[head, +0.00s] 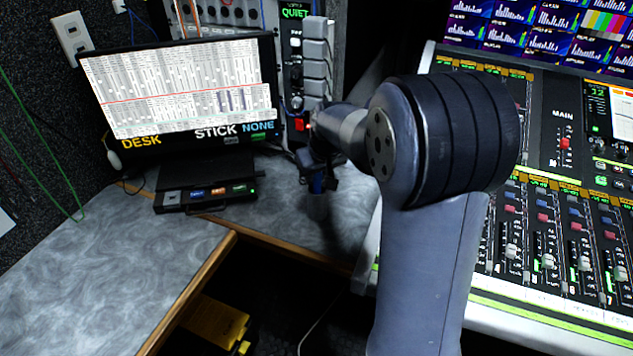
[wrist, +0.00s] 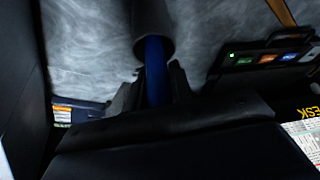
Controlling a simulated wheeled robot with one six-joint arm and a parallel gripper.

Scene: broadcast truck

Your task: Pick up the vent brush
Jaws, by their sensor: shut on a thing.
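The vent brush has a blue section (wrist: 156,68) and a dark, rounded cylindrical part beyond it. My gripper (wrist: 152,88) is shut on the blue section in the wrist view, with a dark finger on each side. In the head view my gripper (head: 318,168) is over the grey desk, right of the screen, and the brush's blue part (head: 317,184) shows just below it. The brush's far end is dark against the desk. I cannot tell whether it touches the surface. The part inside my gripper is hidden.
A monitor (head: 180,92) with a black button box (head: 205,194) before it stands to the left. A rack panel (head: 295,60) is behind my gripper. A large mixing console (head: 560,240) lies to the right. The left desk (head: 120,262) is clear.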

